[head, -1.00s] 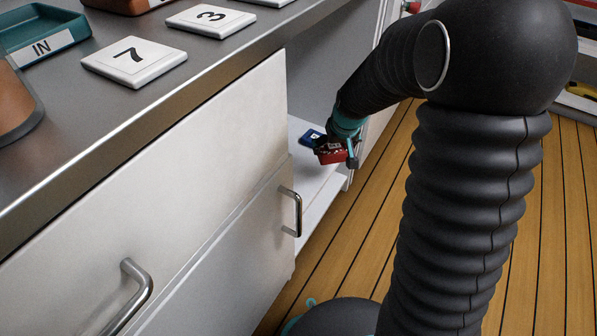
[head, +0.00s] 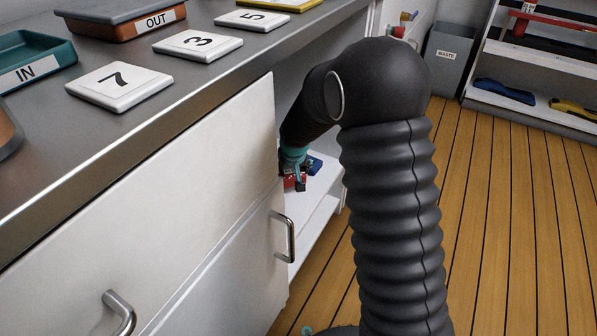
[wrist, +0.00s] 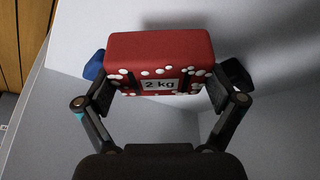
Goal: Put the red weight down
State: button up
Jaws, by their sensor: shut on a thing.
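The red weight (wrist: 159,52), marked "2 kg" and dotted with white spots, sits between the two fingers of my gripper (wrist: 160,93) in the wrist view. The fingers press on its left and right sides. In the head view the red weight (head: 290,181) is small and partly hidden by my gripper (head: 296,172), inside the open cupboard over the white shelf (head: 313,213). I cannot tell whether it touches the shelf.
A blue object (head: 315,164) lies on the shelf right of the weight; it also shows in the wrist view (wrist: 94,65). A black object (wrist: 236,73) is on the other side. The cupboard front (head: 200,160) stands close on the left. The shelf's right part is bare.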

aim_at(289, 181)
jog(key=shift+w+a, duration=0.2)
jog(key=shift+w, duration=0.05)
jog(key=shift+f+b, duration=0.35)
jog(key=shift+f, duration=1.55)
jog(key=shift+f, duration=0.15)
jog(key=o, duration=1.5)
jog(key=shift+s+f, duration=0.1)
jog(key=shift+f, duration=0.05)
jog(key=shift+c, duration=0.2)
